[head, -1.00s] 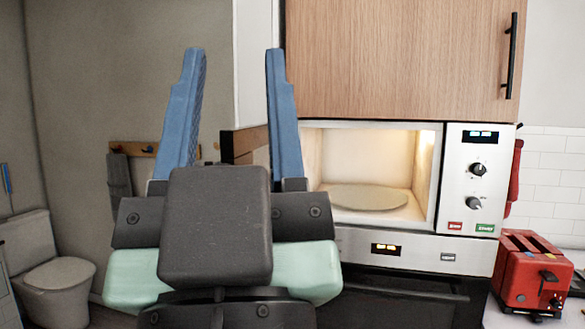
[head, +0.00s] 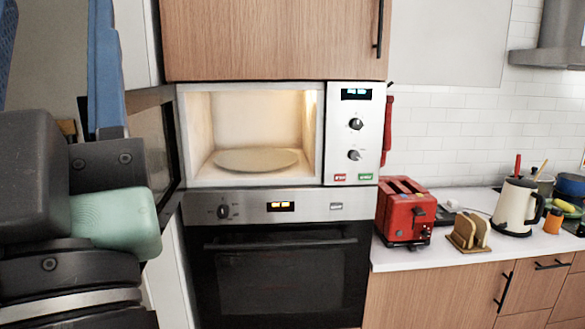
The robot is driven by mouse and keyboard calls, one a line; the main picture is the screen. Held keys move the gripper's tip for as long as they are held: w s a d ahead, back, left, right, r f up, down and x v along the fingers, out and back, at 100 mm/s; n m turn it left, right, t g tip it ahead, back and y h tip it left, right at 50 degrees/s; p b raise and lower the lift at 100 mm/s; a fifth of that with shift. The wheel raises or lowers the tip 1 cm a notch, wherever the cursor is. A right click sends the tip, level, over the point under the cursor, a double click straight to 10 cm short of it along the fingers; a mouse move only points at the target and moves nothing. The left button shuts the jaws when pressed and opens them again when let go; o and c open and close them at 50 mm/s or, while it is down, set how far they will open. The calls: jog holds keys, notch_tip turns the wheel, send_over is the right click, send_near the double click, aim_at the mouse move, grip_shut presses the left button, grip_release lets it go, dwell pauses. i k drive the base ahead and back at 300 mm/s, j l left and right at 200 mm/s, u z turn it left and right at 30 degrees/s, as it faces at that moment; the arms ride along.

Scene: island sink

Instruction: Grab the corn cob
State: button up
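I cannot make out a corn cob for certain. A small yellow thing (head: 564,206) lies on the counter at the far right of the head view, beside the kettle, too small to identify. My gripper (head: 52,22) is at the far left, raised in front of the camera, with its left finger partly cut off by the picture edge. Its two blue fingers are wide apart with nothing between them. It is far from the yellow thing.
An open microwave (head: 190,140) holds only its turntable plate (head: 256,160), above an oven (head: 280,275). On the counter (head: 420,255) stand a red toaster (head: 403,212), a rack with bread (head: 468,232), a cream kettle (head: 516,207) and an orange jar (head: 553,221).

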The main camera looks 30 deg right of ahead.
aim_at(568, 208)
jog(key=i+l, duration=0.1)
jog(key=l, duration=0.35)
jog(key=i+l, duration=0.1)
jog(key=l, duration=0.4)
jog(key=i+l+z, duration=0.2)
jog(key=l, duration=0.15)
jog(key=l+z, duration=0.2)
jog(key=l, duration=0.2)
jog(key=i+l+z, duration=0.4)
jog(key=l, duration=0.2)
jog(key=z, duration=1.45)
